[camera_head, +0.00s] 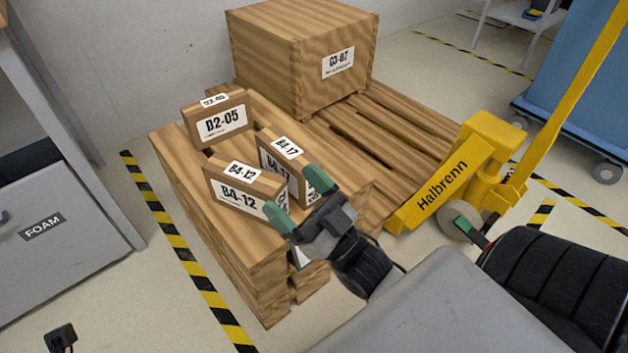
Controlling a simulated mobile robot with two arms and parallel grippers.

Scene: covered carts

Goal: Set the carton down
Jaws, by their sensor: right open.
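Three labelled brown cartons stand upright on a stack of wooden pallets (190,195): D2-05 (215,140) at the back left, B4-12 (225,172) at the front and B4-17 (268,152) to its right. My right gripper (298,198) reaches in from the lower right, open. Its green fingertips overlap the right ends of B4-17 and B4-12 in the picture, hiding part of their sides. I cannot tell whether a fingertip touches either carton. My left gripper does not show.
A large wooden crate (265,60) sits on slatted pallet boards behind. A yellow Halbrenn pallet truck (490,140) stands right. A grey FOAM cabinet (70,260) is at left. Striped floor tape (180,245) runs beside the stack. A blue cart (575,90) is at the far right.

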